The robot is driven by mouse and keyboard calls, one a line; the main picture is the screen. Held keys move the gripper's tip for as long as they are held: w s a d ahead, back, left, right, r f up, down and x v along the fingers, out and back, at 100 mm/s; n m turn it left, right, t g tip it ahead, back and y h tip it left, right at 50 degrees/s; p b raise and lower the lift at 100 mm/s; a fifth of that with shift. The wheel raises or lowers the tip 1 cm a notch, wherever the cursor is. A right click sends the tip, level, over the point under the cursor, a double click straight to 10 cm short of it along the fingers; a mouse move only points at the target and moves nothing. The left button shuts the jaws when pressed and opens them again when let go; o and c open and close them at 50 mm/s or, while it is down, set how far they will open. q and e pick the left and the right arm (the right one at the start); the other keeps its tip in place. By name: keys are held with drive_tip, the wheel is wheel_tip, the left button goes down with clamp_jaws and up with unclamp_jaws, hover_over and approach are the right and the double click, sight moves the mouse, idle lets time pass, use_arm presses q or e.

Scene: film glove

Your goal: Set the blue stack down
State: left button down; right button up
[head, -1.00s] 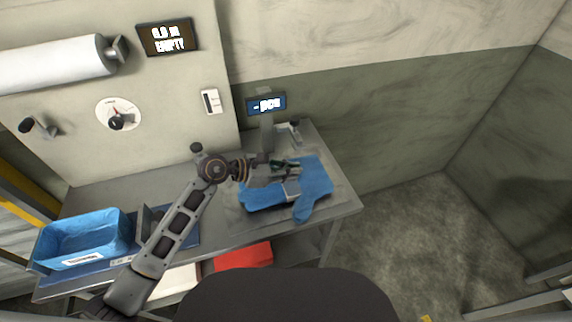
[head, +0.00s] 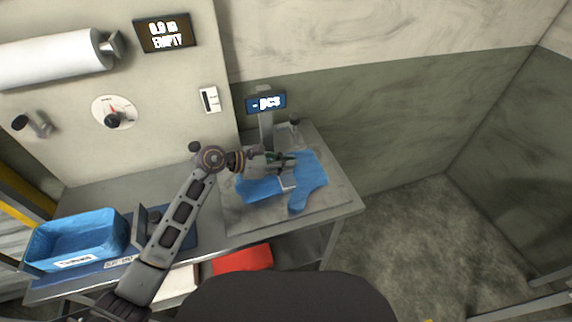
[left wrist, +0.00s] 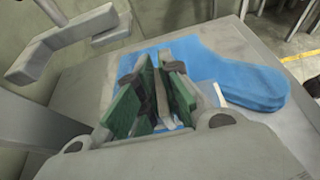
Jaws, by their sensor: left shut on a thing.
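The blue stack (head: 309,184) looks like flat blue gloves with a pale band around the middle. It is on or just above the grey plate (head: 335,207) at the right end of the bench; I cannot tell whether it touches. My left gripper (head: 283,164) is over the middle of the stack and shut on it. In the left wrist view the green-padded fingers (left wrist: 152,95) come down at the band, and the blue stack (left wrist: 235,75) spreads out on both sides. The fingers hide the gripped part. My right gripper is not in view.
A display on a post (head: 266,102) reading "- pcs" stands behind the plate. A blue bin (head: 75,240) is at the bench's left end. A red bin (head: 243,258) sits below the bench.

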use_arm(q)
drive_tip(key=shift+f, duration=0.1)
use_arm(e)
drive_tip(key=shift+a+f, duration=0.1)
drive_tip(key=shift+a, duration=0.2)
use_arm(q)
drive_tip(key=c, duration=1.6)
unclamp_jaws()
drive_tip(key=shift+r, duration=0.2)
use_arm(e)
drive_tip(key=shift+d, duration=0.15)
use_arm(q)
drive_tip(key=shift+s+a+r, duration=0.15)
drive_tip(key=shift+a, duration=0.35)
drive_tip(key=v, duration=0.8)
drive_tip(key=shift+s+a+p, duration=0.1)
drive_tip(key=shift+a+p, duration=0.2)
drive_tip(key=shift+a, duration=0.05)
drive_tip(key=shift+v, duration=0.9)
drive_tip(key=shift+s+a+r, duration=0.1)
drive_tip(key=shift+r, duration=0.1)
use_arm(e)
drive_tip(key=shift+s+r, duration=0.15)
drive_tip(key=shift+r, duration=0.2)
